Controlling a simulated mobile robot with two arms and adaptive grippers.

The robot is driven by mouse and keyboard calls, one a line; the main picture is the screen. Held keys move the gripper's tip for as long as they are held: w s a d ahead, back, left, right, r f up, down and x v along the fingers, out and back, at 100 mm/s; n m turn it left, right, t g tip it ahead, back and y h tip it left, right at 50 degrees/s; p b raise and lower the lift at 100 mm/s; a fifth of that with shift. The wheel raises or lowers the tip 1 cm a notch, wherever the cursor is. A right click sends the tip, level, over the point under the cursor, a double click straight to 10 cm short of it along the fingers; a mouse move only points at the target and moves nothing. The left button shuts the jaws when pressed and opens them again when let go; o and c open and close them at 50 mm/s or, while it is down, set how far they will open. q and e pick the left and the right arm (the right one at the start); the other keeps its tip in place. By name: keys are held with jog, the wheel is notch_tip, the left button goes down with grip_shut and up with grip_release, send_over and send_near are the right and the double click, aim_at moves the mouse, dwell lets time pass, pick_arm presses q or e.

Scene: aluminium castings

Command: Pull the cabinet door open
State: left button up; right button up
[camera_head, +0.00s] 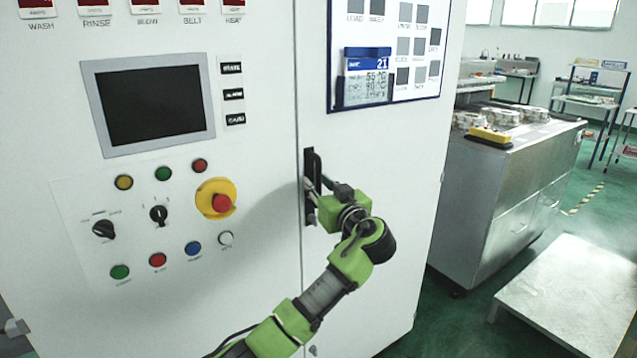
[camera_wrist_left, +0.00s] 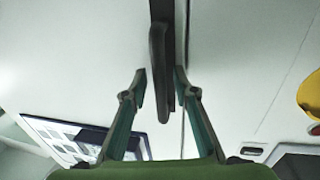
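The white cabinet door (camera_head: 375,150) is the right-hand panel in the head view, and it looks closed along a thin vertical seam. Its dark upright handle (camera_head: 311,165) is near the seam, partly hidden by my gripper. My left gripper (camera_head: 313,186) is at the handle, its arm coming in from below. In the left wrist view, the handle (camera_wrist_left: 158,70) stands between the two fingers of my left gripper (camera_wrist_left: 160,80). The fingers are apart, with a gap to the handle on the left and very little on the right. My right gripper is not in view.
A control panel with a screen (camera_head: 150,105) and an emergency stop button (camera_head: 217,200) is left of the seam. A blue-framed board (camera_head: 387,50) is on the door. A metal bench (camera_head: 505,185) and a low pale platform (camera_head: 570,295) stand to the right, with green floor between.

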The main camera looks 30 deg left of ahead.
pick_arm(q)
grip_shut()
